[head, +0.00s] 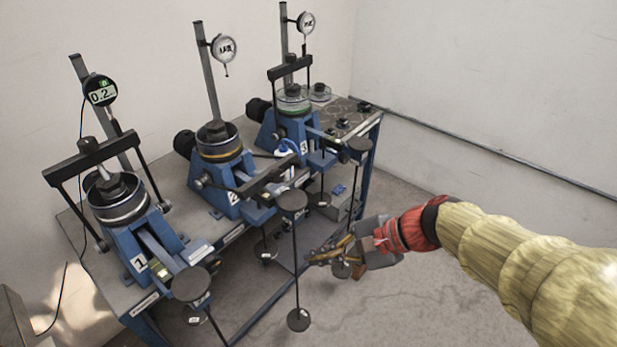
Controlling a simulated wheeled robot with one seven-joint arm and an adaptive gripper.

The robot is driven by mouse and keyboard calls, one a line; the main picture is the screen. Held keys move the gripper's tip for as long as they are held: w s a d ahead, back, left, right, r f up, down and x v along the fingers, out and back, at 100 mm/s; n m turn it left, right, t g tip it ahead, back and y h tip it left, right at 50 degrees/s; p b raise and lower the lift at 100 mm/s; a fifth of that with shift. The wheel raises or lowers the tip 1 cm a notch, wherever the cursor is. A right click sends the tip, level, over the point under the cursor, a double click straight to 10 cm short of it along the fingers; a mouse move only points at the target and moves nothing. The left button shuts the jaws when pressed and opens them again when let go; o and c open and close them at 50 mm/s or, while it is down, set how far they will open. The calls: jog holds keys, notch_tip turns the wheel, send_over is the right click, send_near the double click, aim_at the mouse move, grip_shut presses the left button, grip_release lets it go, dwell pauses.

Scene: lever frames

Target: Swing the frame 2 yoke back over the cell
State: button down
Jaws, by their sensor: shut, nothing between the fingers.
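Frame 2 (216,183) is the middle blue lever frame on the bench, marked 2. Its cell (219,148), with an orange ring and a dark top cap, stands open with no bar across it. The frame 2 yoke seems to be the black bar (268,177) tipped forward and low, in front of the cell; its side rods are hard to make out. The frame 2 hanger (292,203) is in front of it. My gripper (318,257) is shut and empty, right of the hanger rod and apart from the yoke.
Frame 1 (143,240) and frame 3 (297,130) have black yokes above their cells. The frame 2 dial gauge (223,47) is on a post above the cell. A white bottle (286,158) stands between frames 2 and 3. Hanging rods and weights line the bench front; floor on the right is clear.

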jog(key=w+d+f+m+t+y, duration=0.1)
jog(key=w+d+m+t, duration=0.3)
jog(key=w+m, duration=0.4)
jog(key=w+d+f+m+t+y, duration=0.1)
jog(key=w+d+m+t, duration=0.4)
jog(key=w, duration=0.4)
jog(key=w+a+r+m+g+b, duration=0.1)
jog(key=w+a+b, duration=0.3)
jog(key=w+a, duration=0.4)
jog(key=shift+a+r, duration=0.5)
jog(key=shift+a, duration=0.05)
jog(key=shift+r, duration=0.1)
